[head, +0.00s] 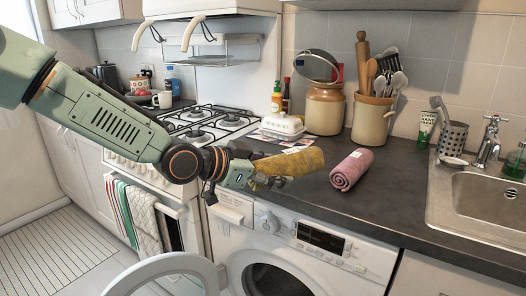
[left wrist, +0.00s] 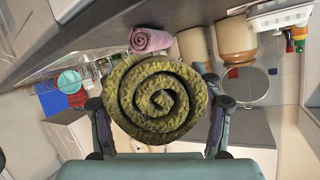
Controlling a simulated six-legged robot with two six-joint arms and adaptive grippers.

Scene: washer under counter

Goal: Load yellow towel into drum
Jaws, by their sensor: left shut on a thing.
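The rolled yellow towel (head: 292,162) is held in my left gripper (head: 255,172), over the front edge of the counter. In the left wrist view the spiral end of the yellow towel (left wrist: 158,98) fills the space between the two fingers (left wrist: 158,125). The gripper is shut on it. The washer (head: 300,250) stands under the counter, below and right of the gripper. Its round door (head: 165,268) stands open to the left, and the dark drum opening (head: 268,280) shows at the bottom edge. My right gripper is not in view.
A rolled pink towel (head: 351,170) lies on the counter (head: 400,205) right of the yellow one. Behind are a butter dish (head: 282,126), jars and a utensil pot (head: 372,120). A sink (head: 480,205) is at right, a gas hob (head: 205,122) at left.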

